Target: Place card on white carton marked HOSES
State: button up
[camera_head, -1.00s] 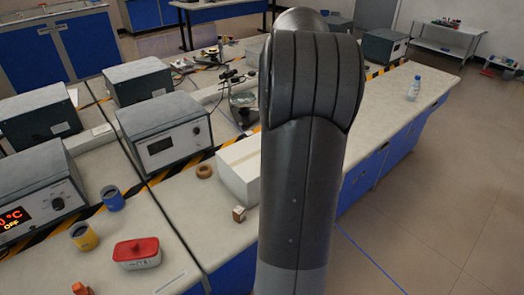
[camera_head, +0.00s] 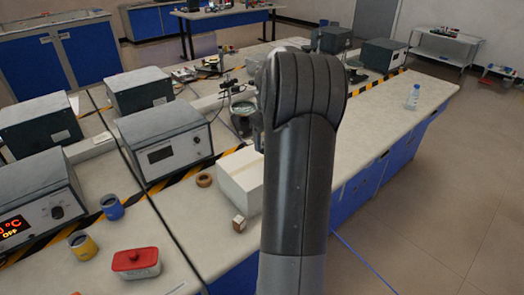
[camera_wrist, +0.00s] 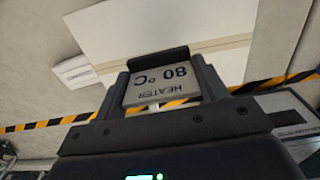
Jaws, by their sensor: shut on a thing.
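The card (camera_wrist: 162,84) is a pale plate printed "HEATER 80 °C", upside down in the wrist view. My gripper (camera_wrist: 160,76) is shut on it, one dark finger at each side. The white carton (camera_head: 238,178) stands on the bench in the head view, partly hidden behind my arm. A large white box, apparently this carton, fills the top of the wrist view (camera_wrist: 165,28), beyond the card. The card looks apart from it, though the gap is hard to judge. No HOSES marking is readable. My gripper is hidden in the head view.
A wooden ring (camera_head: 204,180) and a small brown-and-white block (camera_head: 239,223) lie near the carton. A grey heater box (camera_head: 165,145) stands to its left, behind striped tape. A red-lidded box (camera_head: 135,263) and two mugs are at front left. A bottle (camera_head: 413,97) stands far right.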

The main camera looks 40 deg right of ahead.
jog(key=shift+w+a+f, duration=0.25)
jog(key=shift+w+f, duration=0.15)
jog(key=shift+w, duration=0.1)
jog(key=shift+w+a+f, duration=0.2)
jog(key=shift+w+f, duration=0.15)
jog(key=shift+w, duration=0.1)
jog(key=shift+f, duration=1.85)
jog(key=shift+f, duration=0.2)
jog(key=o, duration=1)
jog(key=shift+r, duration=0.1)
